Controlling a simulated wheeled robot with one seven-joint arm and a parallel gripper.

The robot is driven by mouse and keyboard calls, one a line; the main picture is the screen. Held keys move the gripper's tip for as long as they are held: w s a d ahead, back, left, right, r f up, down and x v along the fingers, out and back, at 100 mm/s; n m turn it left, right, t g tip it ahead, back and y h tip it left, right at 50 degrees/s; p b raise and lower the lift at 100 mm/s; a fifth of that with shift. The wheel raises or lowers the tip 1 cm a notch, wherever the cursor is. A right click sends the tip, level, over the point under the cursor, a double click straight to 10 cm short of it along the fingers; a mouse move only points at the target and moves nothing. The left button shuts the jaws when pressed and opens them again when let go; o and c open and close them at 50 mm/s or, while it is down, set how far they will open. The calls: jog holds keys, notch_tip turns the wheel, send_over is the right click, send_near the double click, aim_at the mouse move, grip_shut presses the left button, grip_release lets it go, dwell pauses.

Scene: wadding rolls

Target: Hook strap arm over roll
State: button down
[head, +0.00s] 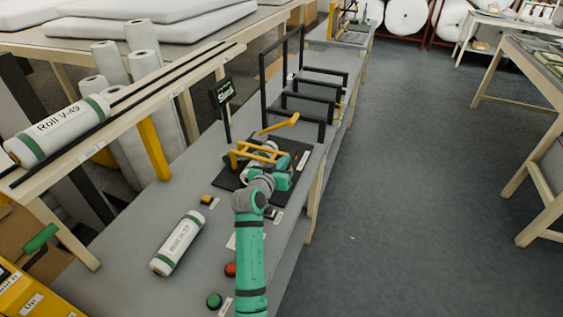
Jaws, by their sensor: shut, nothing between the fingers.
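A yellow arm-like bar (281,126), which looks like the strap arm, stands out at a tilt near the black posts, above the far side of the black base plate (304,147). Below it a yellow frame (240,154) stands on the plate. A white roll (251,167) lies at the frame, partly hidden by its bars and my arm. My gripper (284,170) is low over the plate, at the near right of the frame and roll. Its fingers are small and mostly hidden; it appears shut and empty. I cannot tell whether it touches the frame or whether the bar touches the roll.
Roll H-77 (178,243) lies on the grey bench. Near it are a yellow block (207,200), a red button (231,269) and a green button (214,300). A small sign (222,93) and black racks (310,97) stand farther back. Roll V-49 (58,131) lies on the left shelf.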

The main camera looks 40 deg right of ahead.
jog(key=shift+s+d+f, duration=0.2)
jog(key=shift+s+f, duration=0.05)
jog(key=shift+f, duration=0.2)
jog(key=shift+s+d+f, duration=0.15)
jog(key=shift+s+f, duration=0.1)
jog(key=shift+f, duration=0.15)
jog(key=w+r+v, duration=0.1)
jog(key=v, duration=1)
jog(key=shift+a+r, duration=0.25)
jog(key=shift+r, duration=0.1)
jog(key=shift+w, duration=0.2)
